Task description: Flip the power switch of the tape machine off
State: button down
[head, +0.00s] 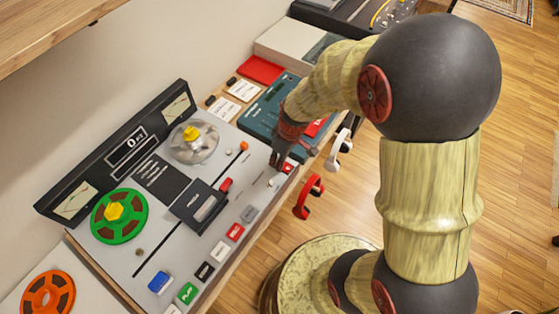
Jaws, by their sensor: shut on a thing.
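The tape machine (215,228) has a grey deck with a green reel (119,216), a clear reel with a yellow hub (193,142) and a black meter panel along its back. My gripper (277,164) is at the right end of the deck, pointing down, its dark fingers shut. A small pale switch (271,183) shows right at the fingertips, near the machine's front right corner. The fingers appear closed on this power switch, but the contact is small and partly hidden. Its on or off position cannot be told.
Several coloured buttons line the deck's front edge, including a red one (235,232) and a blue one (159,282). Red (309,197) and white headphones hang at the table edge. A teal case (268,116) stands behind my gripper. A wooden shelf (45,25) overhangs the upper left.

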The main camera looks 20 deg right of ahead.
aim_at(289, 169)
jog(key=shift+s+d+t+y+b, duration=0.15)
jog(key=shift+t+y+b, duration=0.2)
jog(key=shift+b, duration=0.5)
jog(key=c, duration=1.5)
grip_release()
jog(key=shift+c, duration=0.2)
jog(key=shift+o, duration=0.3)
jog(key=shift+r, duration=0.1)
jog(key=v, duration=1.2)
